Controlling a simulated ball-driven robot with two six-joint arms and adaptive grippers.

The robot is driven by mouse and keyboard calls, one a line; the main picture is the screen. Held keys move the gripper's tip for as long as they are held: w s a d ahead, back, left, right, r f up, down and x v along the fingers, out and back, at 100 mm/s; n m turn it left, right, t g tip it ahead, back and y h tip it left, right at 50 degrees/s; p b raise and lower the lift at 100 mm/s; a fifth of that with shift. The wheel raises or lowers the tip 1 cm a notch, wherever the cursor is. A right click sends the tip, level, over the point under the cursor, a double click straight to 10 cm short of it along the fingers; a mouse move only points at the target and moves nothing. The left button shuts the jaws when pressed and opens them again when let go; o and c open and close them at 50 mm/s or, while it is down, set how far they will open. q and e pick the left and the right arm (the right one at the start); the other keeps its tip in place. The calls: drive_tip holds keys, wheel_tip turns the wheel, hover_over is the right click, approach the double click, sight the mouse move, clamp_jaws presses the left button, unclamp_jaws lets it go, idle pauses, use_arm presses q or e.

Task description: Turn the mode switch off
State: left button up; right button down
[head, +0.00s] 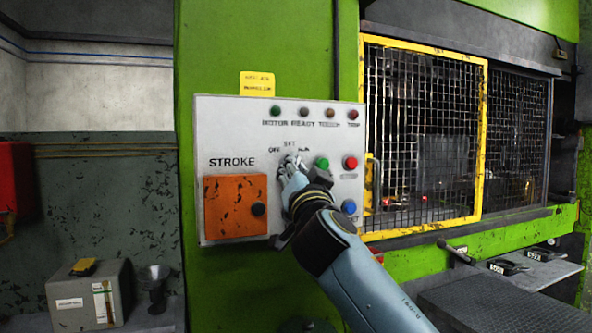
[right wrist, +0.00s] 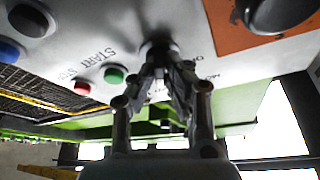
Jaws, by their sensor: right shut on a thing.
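The grey control panel (head: 229,127) is on the green press column. The mode switch (right wrist: 157,46) shows as a dark knob in the right wrist view, between my fingertips. In the head view the gripper hides it, below the labels OFF, SET and a third one. My right gripper (head: 291,168) reaches up to the panel from the lower right. In the right wrist view its fingers (right wrist: 160,64) are closed around the knob. Which way the knob points cannot be told. My left gripper is not in view.
Close right of the gripper are a green button (head: 322,163), a red button (head: 350,162) and a blue button (head: 349,207). An orange STROKE cover (head: 228,198) with a black knob (head: 259,209) is at left. A yellow-framed mesh guard (head: 485,140) stands further right.

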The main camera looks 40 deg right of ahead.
drive_tip(key=shift+n, duration=0.3)
drive_tip(key=shift+d+r+n+t+y+p, duration=0.15)
drive_tip(key=shift+n+y+p, duration=1.25)
drive_tip(key=shift+n, duration=1.95)
drive_tip(key=shift+d+n+t+y+p, duration=0.2)
drive_tip(key=shift+n+y+p, duration=0.55)
drive_tip(key=shift+n+y, duration=1.9)
drive_tip(key=shift+r+n+t+y+p, duration=0.2)
drive_tip(key=shift+n+y+p, duration=0.9)
drive_tip(key=shift+n, duration=2.9)
drive_tip(key=shift+f, duration=0.1)
drive_tip(key=shift+s, duration=0.1)
drive_tip(key=c, duration=1.4)
unclamp_jaws()
drive_tip(key=shift+f, duration=0.1)
